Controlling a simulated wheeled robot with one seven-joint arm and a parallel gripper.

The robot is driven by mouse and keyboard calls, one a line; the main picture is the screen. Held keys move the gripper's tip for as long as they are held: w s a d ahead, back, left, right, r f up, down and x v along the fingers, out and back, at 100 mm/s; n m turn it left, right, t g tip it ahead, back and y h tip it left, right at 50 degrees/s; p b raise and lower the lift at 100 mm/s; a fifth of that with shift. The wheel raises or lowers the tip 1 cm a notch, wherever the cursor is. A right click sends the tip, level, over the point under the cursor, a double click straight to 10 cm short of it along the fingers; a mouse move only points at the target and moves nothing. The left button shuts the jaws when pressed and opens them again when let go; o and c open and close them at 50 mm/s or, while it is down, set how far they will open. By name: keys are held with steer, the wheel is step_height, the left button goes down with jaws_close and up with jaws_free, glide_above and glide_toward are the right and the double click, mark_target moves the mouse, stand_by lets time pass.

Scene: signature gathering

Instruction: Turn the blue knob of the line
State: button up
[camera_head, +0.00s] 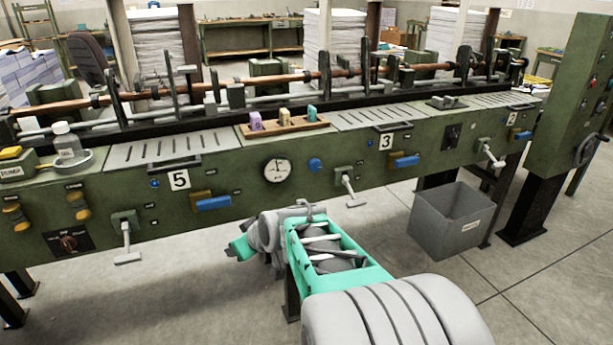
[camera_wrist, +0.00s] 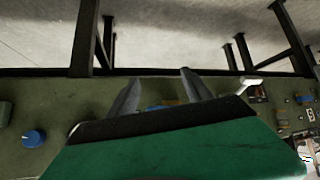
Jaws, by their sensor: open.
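The blue knob (camera_head: 315,164) is a round button-like knob on the green front panel of the line, just right of a white dial gauge (camera_head: 278,170). It also shows at the far left of the wrist view (camera_wrist: 33,139), which looks upside down. My gripper (camera_wrist: 160,88) is open and empty, its two grey fingers apart. The knob lies outside the fingers, to their left in the wrist view. A blue handle on a yellow bracket (camera_head: 212,202) partly shows between the fingers. In the head view my arm hides the fingertips.
Grey levers (camera_head: 126,240) and (camera_head: 347,188) stick out from the panel on both sides. A wooden tray (camera_head: 285,130) with coloured blocks sits on the line above. A grey bin (camera_head: 450,222) stands at right. Open floor lies in front.

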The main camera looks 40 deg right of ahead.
steer(key=w+d+t+h, duration=0.2)
steer(key=w+d+t, duration=0.15)
steer(key=d, duration=0.75)
steer(key=m+t+h+b, duration=0.2)
steer(key=t+h, duration=0.2)
steer(key=h, duration=0.1)
glide_toward(316, 166)
steer(key=x, duration=0.8)
steer(key=shift+w, duration=0.2)
steer(key=shift+c, duration=0.4)
jaws_close()
steer(key=shift+d, duration=0.2)
steer(key=shift+a, duration=0.15)
